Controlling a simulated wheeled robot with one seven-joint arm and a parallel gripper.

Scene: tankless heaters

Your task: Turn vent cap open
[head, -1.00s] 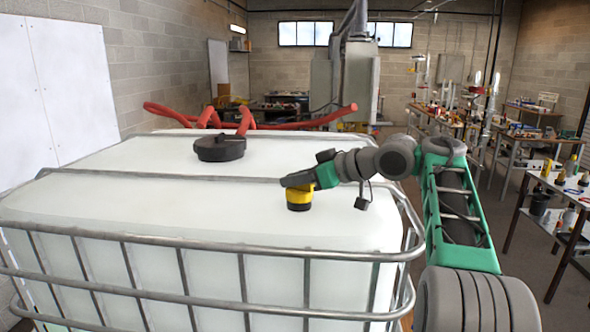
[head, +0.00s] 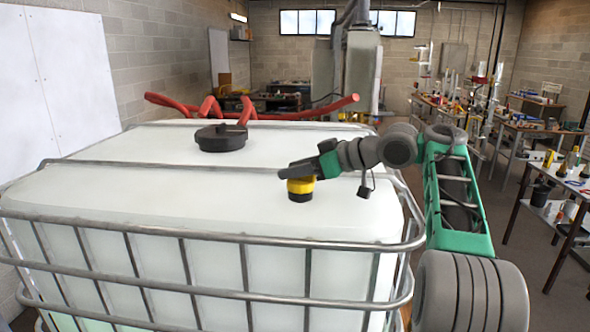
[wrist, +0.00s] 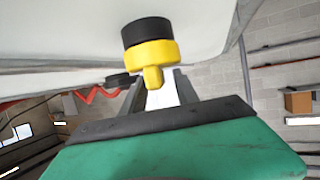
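The yellow-and-black vent cap (head: 300,187) stands upright on the tank's white top, near its right front. In the wrist view the cap (wrist: 149,50) hangs upside down, with a yellow tab (wrist: 153,78) pointing toward my gripper. My gripper (head: 290,170) is level over the cap, reaching in from the right. In the wrist view my gripper's fingers (wrist: 160,78) stand apart, with the tab between or just beyond their tips, nearer the left finger. A gap shows on the right of the tab. I cannot tell whether either finger touches it.
The white tank (head: 130,185) has a metal cage rail (head: 200,235) around its top edge. A large black lid (head: 221,138) and a red hose (head: 300,114) lie farther back. Workbenches (head: 560,175) stand at the right. The tank top around the cap is clear.

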